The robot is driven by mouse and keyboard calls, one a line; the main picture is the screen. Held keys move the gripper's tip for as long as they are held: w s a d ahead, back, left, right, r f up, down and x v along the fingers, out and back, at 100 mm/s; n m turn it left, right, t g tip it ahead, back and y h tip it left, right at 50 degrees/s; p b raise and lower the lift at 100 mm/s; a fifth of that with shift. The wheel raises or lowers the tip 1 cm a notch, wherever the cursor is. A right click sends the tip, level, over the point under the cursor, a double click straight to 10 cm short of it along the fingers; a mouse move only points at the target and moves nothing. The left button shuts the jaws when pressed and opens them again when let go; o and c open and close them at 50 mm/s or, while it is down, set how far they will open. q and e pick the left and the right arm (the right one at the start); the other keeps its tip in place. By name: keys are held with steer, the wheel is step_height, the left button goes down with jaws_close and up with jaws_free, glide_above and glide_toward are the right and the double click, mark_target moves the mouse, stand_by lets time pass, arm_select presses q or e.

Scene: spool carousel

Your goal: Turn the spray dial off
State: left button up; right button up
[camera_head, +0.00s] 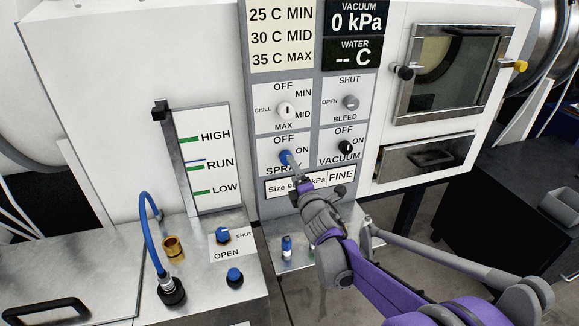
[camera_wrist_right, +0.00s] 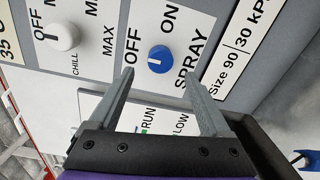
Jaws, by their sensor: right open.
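The spray dial (camera_head: 285,157) is a round blue knob on the grey panel, with OFF above it and ON to its right. In the right wrist view, the blue dial (camera_wrist_right: 159,59) shows a small pale mark that appears to point left, toward the OFF side. My right gripper (camera_head: 297,178) is just below and in front of the dial, covering part of the SPRAY label. In the wrist view, its two fingers (camera_wrist_right: 159,75) are apart and empty. The dial lies beyond the tips, lined up between them; contact is not visible. My left gripper is not in view.
The white chill dial (camera_head: 286,110) sits above, the black vacuum dial (camera_head: 346,148) to the right, and the grey bleed dial (camera_head: 351,103) at upper right. A blue hose (camera_head: 150,225) and blue water knob (camera_head: 222,234) stand on the metal ledge at lower left.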

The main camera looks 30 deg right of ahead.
steer(key=shift+v, duration=2.3)
steer(key=s+a+f+m+g+y, duration=0.1)
steer(key=s+a+f+m+g, duration=0.3)
steer(key=s, duration=0.5)
steer(key=s+a+f+m+g+y, duration=0.1)
steer(key=s+a+f+m+g, duration=0.2)
steer(key=s+a+f+m, duration=0.3)
steer(key=s+a+f+m+g+y, duration=0.2)
steer(key=s+a+f+m+g, duration=0.2)
steer(key=s+a+m, duration=0.3)
steer(key=s+a+f+p, duration=0.1)
steer(key=s, duration=0.4)
steer(key=shift+f+g, duration=0.3)
steer(key=shift+f, duration=0.05)
